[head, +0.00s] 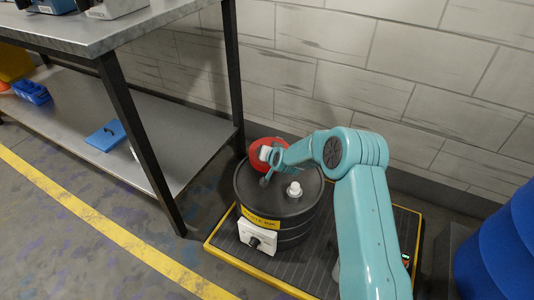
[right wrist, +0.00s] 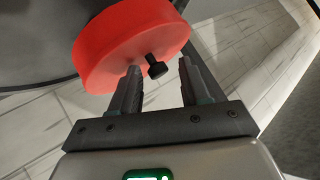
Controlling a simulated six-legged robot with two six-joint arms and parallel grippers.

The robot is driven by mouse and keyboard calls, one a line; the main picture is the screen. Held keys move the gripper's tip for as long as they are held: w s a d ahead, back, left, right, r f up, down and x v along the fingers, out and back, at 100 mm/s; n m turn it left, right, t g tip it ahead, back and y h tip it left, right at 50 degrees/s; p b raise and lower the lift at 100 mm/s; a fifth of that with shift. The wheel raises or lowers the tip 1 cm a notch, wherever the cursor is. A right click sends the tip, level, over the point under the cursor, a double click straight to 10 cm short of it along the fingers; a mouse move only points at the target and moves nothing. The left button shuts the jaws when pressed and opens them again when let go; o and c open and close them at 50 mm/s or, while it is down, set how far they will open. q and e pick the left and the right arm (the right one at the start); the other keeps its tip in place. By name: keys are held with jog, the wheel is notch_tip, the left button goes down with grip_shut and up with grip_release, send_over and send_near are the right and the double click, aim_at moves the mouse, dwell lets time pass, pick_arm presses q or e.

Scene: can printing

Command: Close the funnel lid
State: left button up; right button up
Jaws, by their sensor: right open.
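The red funnel part (head: 258,147) sits at the back edge of the black drum's top (head: 258,196), partly hidden by my right gripper (head: 266,175). In the right wrist view it is a thick red disc (right wrist: 115,45) with a small black knob (right wrist: 157,70) on its side. My right gripper (right wrist: 160,68) is open there, with the knob between its fingertips and a gap on the finger sides. I cannot tell whether the fingers touch the red part, or how far the lid is open. My left gripper is not in view.
The drum stands on a yellow-edged platform (head: 225,250) and has a white cap (head: 294,189) on top. A metal table (head: 75,32) with a lower shelf is at the left. Blue barrels (head: 500,245) are at the right. A block wall (head: 340,80) is close behind.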

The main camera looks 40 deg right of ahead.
jog(key=shift+d, duration=0.1)
jog(key=shift+s+r, duration=0.3)
jog(key=shift+s, duration=0.05)
jog(key=p+v, duration=0.4)
jog(key=v, duration=1.1)
jog(key=shift+s+a+p, duration=0.15)
jog(key=shift+a+p, duration=0.05)
jog(key=shift+p, duration=0.15)
jog(key=shift+r, duration=0.1)
